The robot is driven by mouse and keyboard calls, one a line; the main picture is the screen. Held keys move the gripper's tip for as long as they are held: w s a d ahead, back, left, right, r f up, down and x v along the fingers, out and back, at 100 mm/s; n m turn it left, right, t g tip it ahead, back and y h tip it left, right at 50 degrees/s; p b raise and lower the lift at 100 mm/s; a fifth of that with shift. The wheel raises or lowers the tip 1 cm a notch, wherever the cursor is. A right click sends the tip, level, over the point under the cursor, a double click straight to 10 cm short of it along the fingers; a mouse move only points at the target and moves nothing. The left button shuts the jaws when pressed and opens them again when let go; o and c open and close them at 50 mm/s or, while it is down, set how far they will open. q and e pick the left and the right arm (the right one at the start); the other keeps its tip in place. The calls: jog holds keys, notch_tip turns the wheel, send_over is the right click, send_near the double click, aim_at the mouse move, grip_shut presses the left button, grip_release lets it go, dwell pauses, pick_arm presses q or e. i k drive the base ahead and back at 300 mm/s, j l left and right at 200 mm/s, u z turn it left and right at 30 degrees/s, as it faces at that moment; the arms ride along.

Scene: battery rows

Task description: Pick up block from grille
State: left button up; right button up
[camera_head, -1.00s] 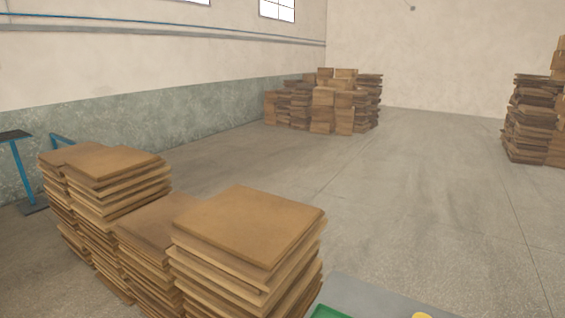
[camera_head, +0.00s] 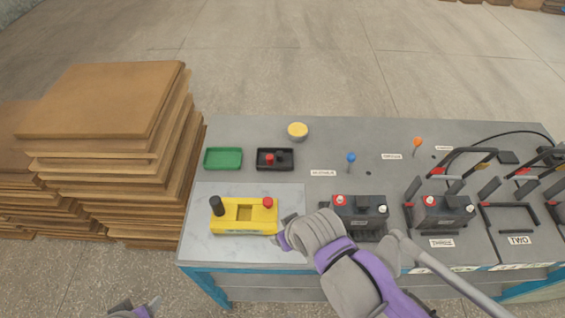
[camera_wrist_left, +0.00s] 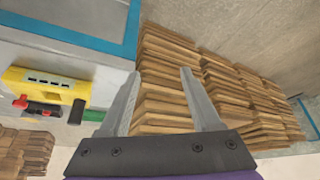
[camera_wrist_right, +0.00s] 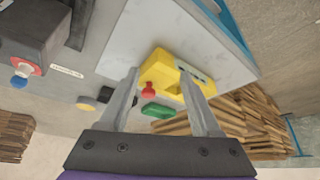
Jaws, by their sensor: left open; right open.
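Nothing in view is clearly marked as the block or the grille. A yellow block-like unit (camera_head: 243,217) with a black post and a red knob lies on a pale mat (camera_head: 204,245) at the table's left. Dark batteries, one at mid-table (camera_head: 362,212) and one further right (camera_head: 443,208), stand in black frames. My right gripper (camera_head: 287,232) is open and empty, above the table just right of the yellow unit; in the right wrist view the yellow unit (camera_wrist_right: 176,76) shows beyond its fingers. My left gripper (camera_head: 142,306) is open and empty at the bottom edge, off the table.
A green tray (camera_head: 222,159), a black tray (camera_head: 262,163) with a red piece, and a yellow round item (camera_head: 297,130) sit behind the mat. Blue (camera_head: 351,157) and orange (camera_head: 417,142) knobs stand further right. Stacked brown boards (camera_head: 100,100) rise left of the table.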

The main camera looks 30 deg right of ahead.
aim_at(355, 212)
jog(key=k+l, duration=0.1)
jog(key=k, duration=0.3)
jog(key=z, duration=1.5)
jog(key=i+u, duration=0.4)
jog(key=k+l, duration=0.05)
